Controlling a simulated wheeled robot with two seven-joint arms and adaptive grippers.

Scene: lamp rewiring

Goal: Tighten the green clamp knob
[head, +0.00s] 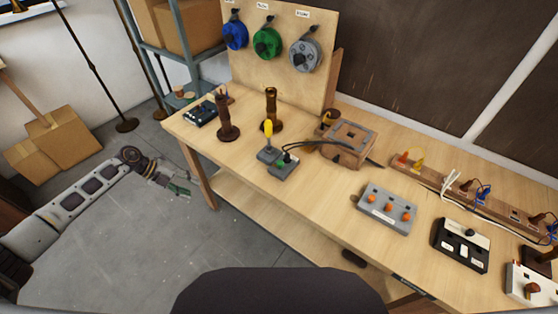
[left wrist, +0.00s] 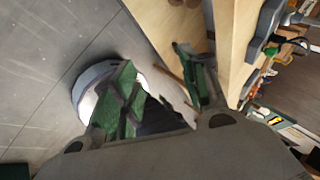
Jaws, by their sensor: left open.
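A grey clamp block with a green part and a small dark knob (head: 284,164) sits near the front edge of the wooden workbench (head: 325,205). Dark cables run from it to the right. A matching block with a tall yellow handle (head: 268,132) stands just left of it. My left gripper (head: 178,188) is open and empty, off the bench's left front side, well apart from the green clamp. Its green-padded fingers also show spread in the left wrist view (left wrist: 160,82). My right gripper is out of view.
Brown upright posts (head: 228,122) stand behind the clamps. A wooden box (head: 348,144) and a grey box with orange knobs (head: 387,208) stand to the right. The bench edge and leg (head: 198,178) lie between my left gripper and the clamps. Spools hang on a board behind.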

